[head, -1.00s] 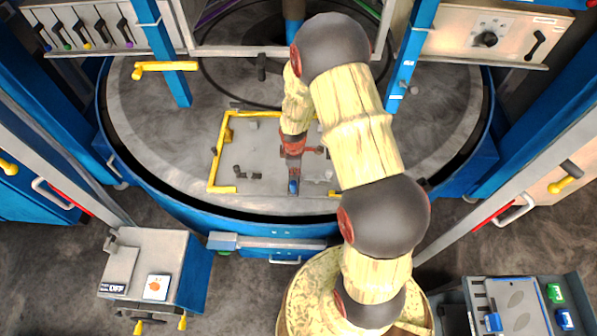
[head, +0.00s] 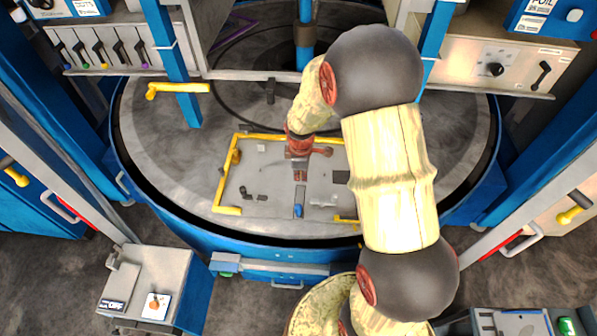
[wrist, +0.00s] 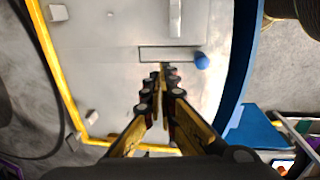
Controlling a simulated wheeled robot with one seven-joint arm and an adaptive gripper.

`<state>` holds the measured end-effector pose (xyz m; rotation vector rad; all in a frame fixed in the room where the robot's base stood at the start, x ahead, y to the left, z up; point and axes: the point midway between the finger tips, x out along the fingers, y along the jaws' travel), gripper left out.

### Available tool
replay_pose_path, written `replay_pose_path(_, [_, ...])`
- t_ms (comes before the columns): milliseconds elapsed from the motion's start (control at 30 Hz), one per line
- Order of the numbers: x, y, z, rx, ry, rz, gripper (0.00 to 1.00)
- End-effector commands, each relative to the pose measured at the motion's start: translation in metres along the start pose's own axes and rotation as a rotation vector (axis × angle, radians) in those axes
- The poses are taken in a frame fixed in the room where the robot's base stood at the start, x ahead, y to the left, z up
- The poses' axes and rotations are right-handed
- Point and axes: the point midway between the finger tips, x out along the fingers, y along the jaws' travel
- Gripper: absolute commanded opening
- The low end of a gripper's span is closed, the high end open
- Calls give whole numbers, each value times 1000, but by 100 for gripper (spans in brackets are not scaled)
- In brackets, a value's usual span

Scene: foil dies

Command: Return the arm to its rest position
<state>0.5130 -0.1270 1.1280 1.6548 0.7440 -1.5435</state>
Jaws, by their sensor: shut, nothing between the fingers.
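My gripper (head: 299,176) is at the end of my bent arm, above the grey plate with a yellow border (head: 233,210). Its fingers are shut and empty; they also show in the wrist view (wrist: 162,82), where they converge towards a narrow slot-like strip (wrist: 168,54) on the plate. A blue knob (head: 298,211) sits at the near end of this strip and shows to the right in the wrist view (wrist: 202,61). The fingertips appear apart from the strip, but the exact height is hard to tell. My upper arm hides the plate's right part.
The plate lies on a round grey table with a blue rim (head: 210,238). Small dark and pale pieces lie on the plate. Blue posts (head: 172,62) and lever panels (head: 105,45) stand behind. A grey control box (head: 150,275) stands at front left.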

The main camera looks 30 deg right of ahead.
Motion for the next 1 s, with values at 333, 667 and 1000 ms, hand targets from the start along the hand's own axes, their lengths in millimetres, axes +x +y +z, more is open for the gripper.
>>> replay_pose_path(333, [0,-1,0,42,-1,-3,0])
replay_pose_path(667, [-10,-56,21,449,-81,-124,0])
replay_pose_path(1000, [-70,-115,25,845,-82,-104,0])
